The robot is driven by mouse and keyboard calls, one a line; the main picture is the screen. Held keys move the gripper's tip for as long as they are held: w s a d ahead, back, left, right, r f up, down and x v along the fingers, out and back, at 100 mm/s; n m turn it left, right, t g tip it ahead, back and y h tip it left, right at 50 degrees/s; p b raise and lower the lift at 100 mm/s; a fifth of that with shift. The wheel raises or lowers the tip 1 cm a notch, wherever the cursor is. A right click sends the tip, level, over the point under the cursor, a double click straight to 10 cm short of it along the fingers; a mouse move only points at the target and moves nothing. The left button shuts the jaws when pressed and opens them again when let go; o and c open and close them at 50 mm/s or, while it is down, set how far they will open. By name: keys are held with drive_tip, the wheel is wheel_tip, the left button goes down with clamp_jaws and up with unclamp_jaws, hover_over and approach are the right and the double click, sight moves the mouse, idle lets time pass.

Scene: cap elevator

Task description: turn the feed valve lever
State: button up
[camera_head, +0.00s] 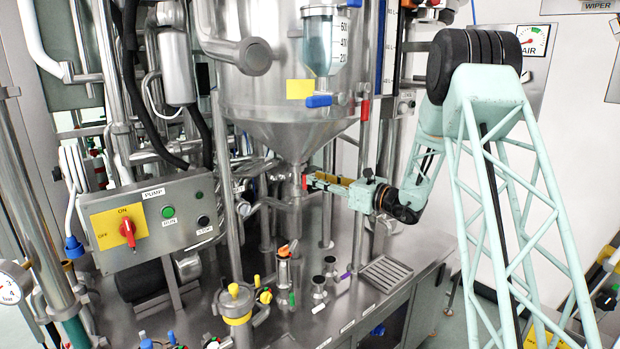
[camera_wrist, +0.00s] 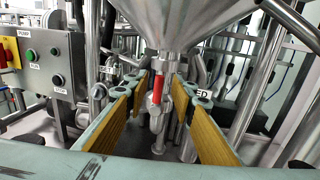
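The feed valve lever is a red handle (camera_wrist: 157,90) on the steel pipe under the hopper cone, hanging roughly upright in the wrist view. In the head view its red end (camera_head: 304,182) shows at the tips of my gripper (camera_head: 315,182). In the wrist view my gripper (camera_wrist: 167,84) is open, with a yellow-padded finger on each side of the lever. A gap shows between the lever and each finger. I cannot tell how deep the lever sits between the fingertips. A label ending in "ED" (camera_wrist: 203,93) shows behind the right finger, partly hidden.
The steel hopper (camera_head: 290,95) stands directly above the valve. A pump control box (camera_head: 155,220) with a red knob is to the left. Small valves and fittings (camera_head: 285,275) stand on the steel bench below, beside a drain grate (camera_head: 385,272). Vertical pipes crowd both sides.

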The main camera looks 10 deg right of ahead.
sight(305, 185)
drive_tip(key=shift+x, duration=1.85)
drive_tip(key=shift+c, duration=0.9)
clamp_jaws()
